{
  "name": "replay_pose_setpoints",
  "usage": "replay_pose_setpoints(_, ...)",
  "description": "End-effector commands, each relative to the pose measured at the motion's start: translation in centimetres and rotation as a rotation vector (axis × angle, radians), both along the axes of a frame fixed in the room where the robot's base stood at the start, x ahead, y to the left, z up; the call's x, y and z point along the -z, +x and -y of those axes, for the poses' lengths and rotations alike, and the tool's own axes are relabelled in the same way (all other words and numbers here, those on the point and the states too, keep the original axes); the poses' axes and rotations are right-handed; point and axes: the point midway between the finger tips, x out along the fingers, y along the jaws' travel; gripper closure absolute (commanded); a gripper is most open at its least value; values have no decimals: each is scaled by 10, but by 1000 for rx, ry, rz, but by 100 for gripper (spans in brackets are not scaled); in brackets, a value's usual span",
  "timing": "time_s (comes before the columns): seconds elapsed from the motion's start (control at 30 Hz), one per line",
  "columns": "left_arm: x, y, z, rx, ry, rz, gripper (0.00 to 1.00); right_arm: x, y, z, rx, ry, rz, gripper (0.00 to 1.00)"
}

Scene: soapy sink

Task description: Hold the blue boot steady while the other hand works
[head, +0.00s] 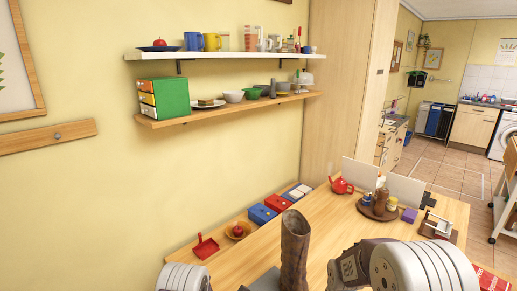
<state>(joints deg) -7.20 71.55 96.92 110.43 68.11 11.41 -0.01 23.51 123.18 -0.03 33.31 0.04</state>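A tall brown boot (294,250) stands upright at the near edge of the wooden table, at the bottom middle of the head view. Its lower part is cut off by the picture edge. It looks brown, and no blue boot shows. Parts of my arms show at the bottom left and bottom right, on either side of the boot. No fingertips of either gripper are visible, so any contact with the boot is hidden.
The table (330,222) holds a red teapot (342,186), a round tray (377,211) with jars and a purple block (410,215). Blue and red boxes (270,208) and a red dustpan (205,246) lie along the wall. Two laden shelves (225,110) hang above.

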Motion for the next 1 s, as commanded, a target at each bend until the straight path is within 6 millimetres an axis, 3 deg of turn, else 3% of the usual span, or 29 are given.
replay_pose_setpoints(0.03,0,1,0,-2,-1,2,87,0,0,0,0,0,0,87)
replay_pose_setpoints(0.1,-1,1,0,-2,-1,2,100,0,0,0,0,0,0,87)
replay_pose_setpoints(0.27,-2,1,0,-2,-2,2,99,0,0,0,0,0,0,87)
replay_pose_setpoints(0.5,-2,1,-1,-2,-3,3,32,0,0,0,0,0,0,87)
replay_pose_setpoints(0.53,-2,1,-1,-2,-3,3,27,0,0,0,0,0,0,87)
replay_pose_setpoints(0.8,-2,1,0,-2,-4,3,27,-1,0,0,0,0,0,87)
replay_pose_setpoints(0.87,-2,1,0,-2,-4,3,11,-1,0,0,0,0,0,87)
replay_pose_setpoints(1.0,-2,1,0,-2,-4,3,9,-1,0,0,0,0,0,87)
